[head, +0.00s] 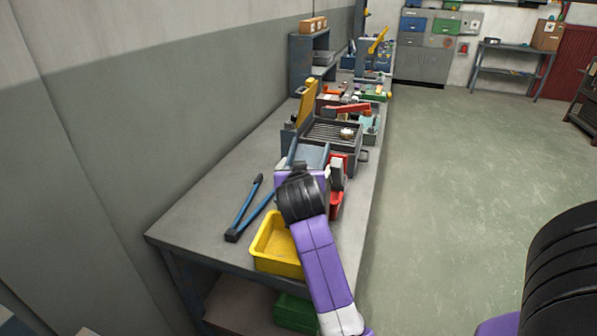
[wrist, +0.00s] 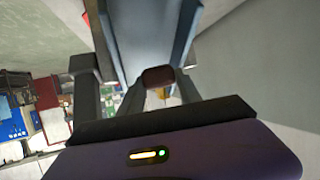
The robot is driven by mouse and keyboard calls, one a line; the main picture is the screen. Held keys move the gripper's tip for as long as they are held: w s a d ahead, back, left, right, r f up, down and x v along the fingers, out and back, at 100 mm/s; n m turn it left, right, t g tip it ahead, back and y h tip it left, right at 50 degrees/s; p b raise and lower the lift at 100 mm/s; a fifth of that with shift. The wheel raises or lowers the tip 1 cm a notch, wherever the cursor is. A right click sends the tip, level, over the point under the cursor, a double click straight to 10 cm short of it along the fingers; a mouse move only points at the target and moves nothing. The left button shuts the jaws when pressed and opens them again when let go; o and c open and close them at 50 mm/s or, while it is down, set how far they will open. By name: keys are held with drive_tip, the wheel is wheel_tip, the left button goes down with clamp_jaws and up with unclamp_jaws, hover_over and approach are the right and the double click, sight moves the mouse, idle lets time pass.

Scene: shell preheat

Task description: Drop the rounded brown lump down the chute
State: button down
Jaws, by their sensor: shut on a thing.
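The rounded brown lump (wrist: 158,77) shows in the wrist view, held between the fingers of my gripper (wrist: 158,88). The blue-grey chute (wrist: 180,20), a trough with raised sides, fills the upper middle of the wrist view, just beyond the lump. I cannot tell whether the lump touches it. In the head view the chute (head: 311,154) stands on the bench behind my wrist, partly covered by it. My arm hides the lump and most of the fingers in that view.
A yellow tray (head: 266,240) and blue-handled long tool (head: 247,205) lie on the grey bench (head: 200,215) near my arm. A grated box (head: 325,131) with a small round pale thing on it stands beyond the chute. The floor to the right is clear.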

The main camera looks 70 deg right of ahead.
drive_tip(key=shift+f, duration=0.5)
drive_tip(key=c, duration=0.7)
unclamp_jaws()
drive_tip(key=shift+c, duration=0.2)
drive_tip(key=b+v, duration=0.1)
drive_tip(key=v, duration=0.6)
drive_tip(key=shift+s+a, duration=0.2)
drive_tip(key=shift+a, duration=0.1)
drive_tip(key=shift+r, duration=0.15)
